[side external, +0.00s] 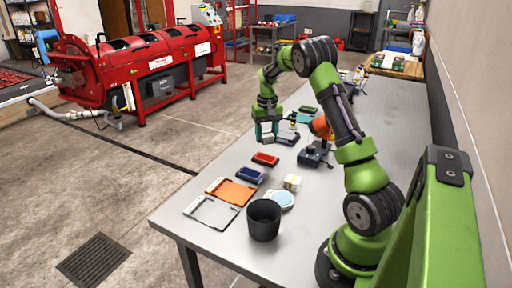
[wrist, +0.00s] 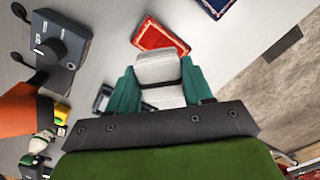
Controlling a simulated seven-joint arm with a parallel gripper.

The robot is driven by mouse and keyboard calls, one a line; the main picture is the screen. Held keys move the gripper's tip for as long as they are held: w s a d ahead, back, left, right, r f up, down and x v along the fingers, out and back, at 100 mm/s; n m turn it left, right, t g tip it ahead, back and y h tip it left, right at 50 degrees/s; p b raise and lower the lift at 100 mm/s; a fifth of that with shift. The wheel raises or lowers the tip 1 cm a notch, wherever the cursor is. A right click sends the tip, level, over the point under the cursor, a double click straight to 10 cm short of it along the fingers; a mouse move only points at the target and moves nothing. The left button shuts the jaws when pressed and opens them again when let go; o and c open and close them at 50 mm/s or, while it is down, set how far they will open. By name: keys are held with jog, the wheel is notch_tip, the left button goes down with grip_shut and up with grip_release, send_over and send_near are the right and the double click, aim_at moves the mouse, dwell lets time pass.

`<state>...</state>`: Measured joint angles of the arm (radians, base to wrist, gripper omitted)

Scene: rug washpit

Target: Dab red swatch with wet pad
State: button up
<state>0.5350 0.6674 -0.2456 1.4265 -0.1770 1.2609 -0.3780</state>
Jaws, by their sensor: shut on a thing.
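My gripper (side external: 267,133) is shut on a white pad (wrist: 160,72), which sits between the two teal fingers in the wrist view. In the side view the gripper hangs over the table, just beyond the red swatch (side external: 265,159). The red swatch also shows in the wrist view (wrist: 157,35), partly hidden behind the pad's far end. I cannot tell whether the pad touches anything, or whether it is wet. A blue swatch (side external: 250,175) lies nearer the camera; its corner shows in the wrist view (wrist: 216,5).
On the table (side external: 190,233) are an orange sheet (side external: 234,191), a pale frame (side external: 211,213), a black bin (side external: 264,220), a light-blue round dish (side external: 282,199) and a white block (side external: 292,182). A dark device (side external: 311,156) stands right of the swatches; it also shows in the wrist view (wrist: 58,48).

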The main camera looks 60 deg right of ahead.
aim_at(265, 157)
jog(key=shift+w+f, duration=0.15)
jog(key=shift+f, duration=2.75)
jog(key=shift+f, duration=0.65)
jog(key=shift+r, duration=0.15)
jog(key=shift+r, duration=3.45)
jog(key=shift+f, duration=0.1)
jog(key=shift+f, duration=2.85)
jog(key=shift+f, duration=0.5)
